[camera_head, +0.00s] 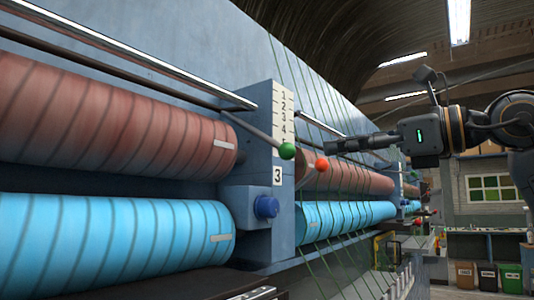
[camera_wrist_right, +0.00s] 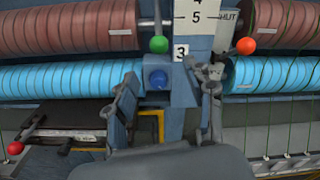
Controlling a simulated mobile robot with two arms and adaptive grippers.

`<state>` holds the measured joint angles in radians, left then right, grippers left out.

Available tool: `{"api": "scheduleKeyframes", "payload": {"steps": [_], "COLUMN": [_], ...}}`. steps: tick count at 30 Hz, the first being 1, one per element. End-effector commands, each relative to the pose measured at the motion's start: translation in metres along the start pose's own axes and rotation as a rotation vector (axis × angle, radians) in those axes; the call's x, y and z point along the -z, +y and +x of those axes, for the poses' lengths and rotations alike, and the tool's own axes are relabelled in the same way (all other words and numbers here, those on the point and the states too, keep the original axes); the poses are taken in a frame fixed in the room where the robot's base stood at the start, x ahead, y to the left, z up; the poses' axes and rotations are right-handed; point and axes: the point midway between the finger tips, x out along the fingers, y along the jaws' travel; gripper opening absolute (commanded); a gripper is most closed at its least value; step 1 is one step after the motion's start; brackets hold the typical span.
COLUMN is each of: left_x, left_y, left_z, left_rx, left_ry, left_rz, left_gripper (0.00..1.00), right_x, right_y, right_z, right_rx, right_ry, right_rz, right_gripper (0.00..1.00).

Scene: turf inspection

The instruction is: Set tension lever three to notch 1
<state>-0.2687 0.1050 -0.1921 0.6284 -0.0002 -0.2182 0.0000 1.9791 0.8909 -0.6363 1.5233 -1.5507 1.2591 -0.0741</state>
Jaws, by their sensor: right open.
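Tension lever three is a grey rod (camera_head: 254,130) with a green ball knob (camera_head: 287,151), slanting down to the right across a blue-grey post (camera_head: 258,160). The post carries a white number scale (camera_head: 284,112), with 1 at the top, and a plate marked 3 (camera_head: 277,175). The knob hangs low, near the 5 end; its exact notch is unclear. In the wrist view the green knob (camera_wrist_right: 159,45) is left of the scale (camera_wrist_right: 195,18). My right gripper (camera_head: 330,147) points left, apart from the knob; its fingers (camera_wrist_right: 165,88) are spread and empty. My left gripper is not in view.
Red-brown rollers (camera_head: 110,115) and light-blue rollers (camera_head: 110,240) flank the post. A blue round knob (camera_head: 266,207) juts out below the plate. An orange ball knob (camera_head: 321,164) is just right of the green one. Thin green strands (camera_head: 345,220) run near my right gripper.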

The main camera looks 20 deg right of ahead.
Motion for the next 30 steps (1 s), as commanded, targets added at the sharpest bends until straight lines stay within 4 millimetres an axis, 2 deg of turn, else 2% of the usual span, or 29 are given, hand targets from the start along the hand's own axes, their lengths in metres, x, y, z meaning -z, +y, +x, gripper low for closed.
{"api": "scheduleKeyframes", "payload": {"steps": [7, 10, 14, 18, 23, 30], "left_x": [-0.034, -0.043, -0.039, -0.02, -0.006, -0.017], "left_y": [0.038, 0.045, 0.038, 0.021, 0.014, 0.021], "left_z": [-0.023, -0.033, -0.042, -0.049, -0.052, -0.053], "left_rx": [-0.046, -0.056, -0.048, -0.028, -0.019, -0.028], "left_ry": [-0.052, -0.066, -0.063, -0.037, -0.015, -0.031], "left_rz": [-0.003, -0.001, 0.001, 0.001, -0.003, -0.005], "left_gripper": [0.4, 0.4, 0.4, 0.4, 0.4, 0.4], "right_x": [-0.003, -0.004, -0.004, -0.003, -0.001, 0.0], "right_y": [0.0, 0.001, 0.001, 0.001, 0.002, 0.002], "right_z": [0.047, 0.069, 0.095, 0.116, 0.13, 0.133], "right_rx": [-0.006, -0.007, -0.006, -0.005, -0.005, -0.004], "right_ry": [0.003, 0.003, 0.001, 0.0, -0.001, -0.001], "right_rz": [0.002, 0.002, 0.003, 0.002, 0.002, 0.001], "right_gripper": [0.54, 0.54, 0.54, 0.54, 0.54, 0.54]}}
